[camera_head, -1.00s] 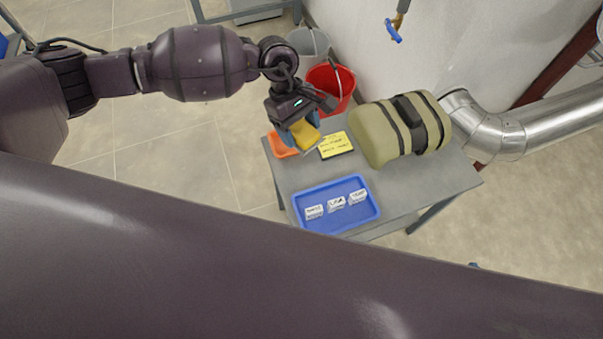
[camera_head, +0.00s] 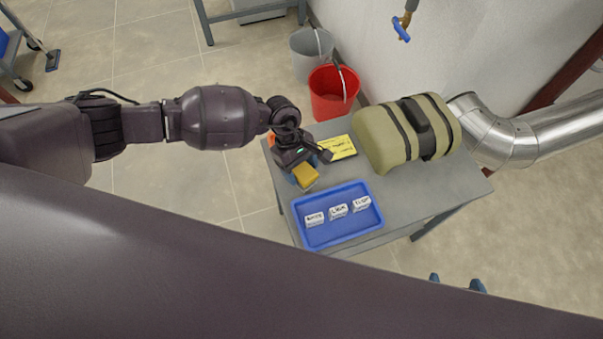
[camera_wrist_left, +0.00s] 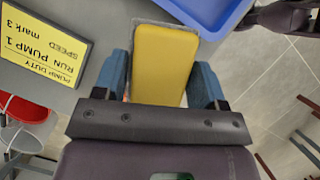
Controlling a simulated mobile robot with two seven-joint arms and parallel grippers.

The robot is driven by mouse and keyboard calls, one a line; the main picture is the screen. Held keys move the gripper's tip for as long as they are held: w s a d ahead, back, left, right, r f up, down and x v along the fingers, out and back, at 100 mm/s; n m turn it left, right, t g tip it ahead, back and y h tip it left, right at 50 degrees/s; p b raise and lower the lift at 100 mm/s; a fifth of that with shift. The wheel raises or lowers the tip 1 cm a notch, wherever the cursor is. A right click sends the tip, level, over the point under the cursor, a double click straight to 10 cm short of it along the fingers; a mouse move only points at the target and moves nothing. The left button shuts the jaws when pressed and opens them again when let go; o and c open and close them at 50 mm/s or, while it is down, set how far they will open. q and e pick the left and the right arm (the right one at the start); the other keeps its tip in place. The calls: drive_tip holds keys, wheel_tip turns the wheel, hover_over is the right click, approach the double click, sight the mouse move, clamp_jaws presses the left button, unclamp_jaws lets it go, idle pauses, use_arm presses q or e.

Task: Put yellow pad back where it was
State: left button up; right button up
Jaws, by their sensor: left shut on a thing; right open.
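My left gripper (camera_head: 303,179) is shut on the yellow pad (camera_head: 306,174), above the grey table between the yellow note and the blue tray. In the left wrist view the yellow pad (camera_wrist_left: 162,65) sits between the two blue fingers (camera_wrist_left: 165,85), with a grey border around its far end. I cannot tell how high it is above the table. Only the blue fingertips of my right gripper (camera_head: 457,282) show, apart and empty, at the lower right beyond the table. An orange thing (camera_head: 271,139) on the table is mostly hidden behind my left wrist.
A blue tray (camera_head: 341,238) with white labelled blocks (camera_head: 338,212) lies at the table's (camera_head: 433,196) near side. A yellow written note (camera_head: 338,147) and a strapped beige bundle (camera_head: 383,138) lie farther back. Red (camera_head: 332,105) and grey (camera_head: 305,66) buckets stand behind the table.

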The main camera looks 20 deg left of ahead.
sight(301, 175)
use_arm(q)
wheel_tip(301, 175, down, 4)
drive_tip(key=shift+f+b, duration=0.1)
drive_tip(key=shift+b, duration=0.45)
drive_tip(key=shift+f, duration=0.1)
use_arm(e)
drive_tip(key=shift+s+d+f, duration=0.15)
drive_tip(key=shift+s+f, duration=0.15)
drive_tip(key=shift+f, duration=0.4)
use_arm(q)
drive_tip(key=o, duration=0.9)
use_arm(e)
drive_tip(key=shift+f, duration=0.1)
use_arm(q)
drive_tip(key=shift+w+r, duration=0.1)
drive_tip(key=shift+r, duration=0.25)
drive_tip(key=p+v, duration=0.2)
drive_tip(key=v, duration=0.9)
drive_tip(key=shift+a+r, duration=0.1)
drive_tip(key=shift+r, duration=0.2)
use_arm(e)
drive_tip(key=shift+s+r, duration=0.15)
drive_tip(key=shift+r, duration=0.65)
